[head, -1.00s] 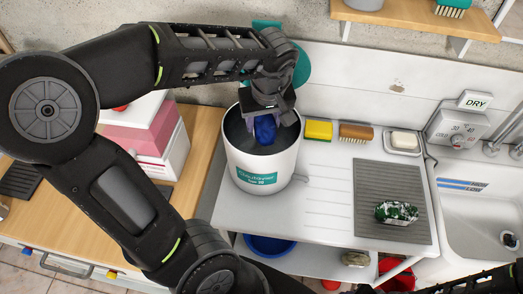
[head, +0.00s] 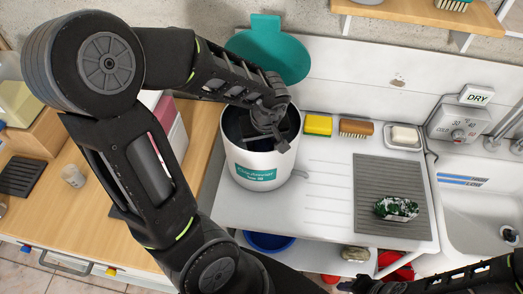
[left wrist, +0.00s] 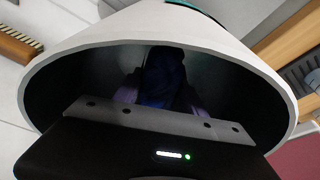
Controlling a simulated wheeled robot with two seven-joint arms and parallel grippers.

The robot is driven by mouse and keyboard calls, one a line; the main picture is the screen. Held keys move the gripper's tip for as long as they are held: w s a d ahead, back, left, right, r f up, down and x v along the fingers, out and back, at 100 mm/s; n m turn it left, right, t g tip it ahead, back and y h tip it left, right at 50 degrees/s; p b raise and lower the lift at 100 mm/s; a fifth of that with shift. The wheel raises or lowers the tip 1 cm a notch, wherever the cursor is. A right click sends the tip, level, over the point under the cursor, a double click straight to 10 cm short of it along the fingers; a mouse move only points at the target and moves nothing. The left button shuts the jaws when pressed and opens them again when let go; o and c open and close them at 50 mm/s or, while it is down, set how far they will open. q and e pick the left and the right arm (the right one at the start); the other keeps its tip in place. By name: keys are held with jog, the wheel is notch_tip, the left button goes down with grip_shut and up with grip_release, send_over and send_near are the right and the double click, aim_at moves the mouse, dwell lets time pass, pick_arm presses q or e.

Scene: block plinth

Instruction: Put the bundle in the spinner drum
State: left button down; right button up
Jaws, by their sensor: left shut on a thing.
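The spinner drum (head: 258,166) is a white open-topped tub with a teal label, standing at the left end of the white draining surface. Its dark mouth faces up. My left gripper (head: 268,125) reaches down into the mouth. In the left wrist view the drum's white rim (left wrist: 150,45) arches around the gripper. The gripper is shut on the dark blue bundle (left wrist: 165,80), which is inside the drum mouth, in shadow. The drum's floor is hidden, so I cannot tell whether the bundle touches it. My right gripper (head: 372,287) is at the bottom edge, dark and partly cut off.
A teal round lid (head: 268,52) stands raised behind the drum. A yellow sponge (head: 318,124), a brush (head: 356,127) and a soap dish (head: 404,137) line the back. A green and white bundle (head: 396,208) lies on the grey mat (head: 375,168). The sink (head: 480,215) is at right.

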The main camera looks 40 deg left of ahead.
aim_at(263, 142)
pick_arm(q)
jog(key=shift+f, duration=0.35)
jog(key=shift+f, duration=1.85)
jog(key=shift+f, duration=0.2)
jog(key=c, duration=0.7)
grip_release()
jog(key=shift+o, duration=0.2)
jog(key=shift+r, duration=0.15)
jog(key=v, duration=1.2)
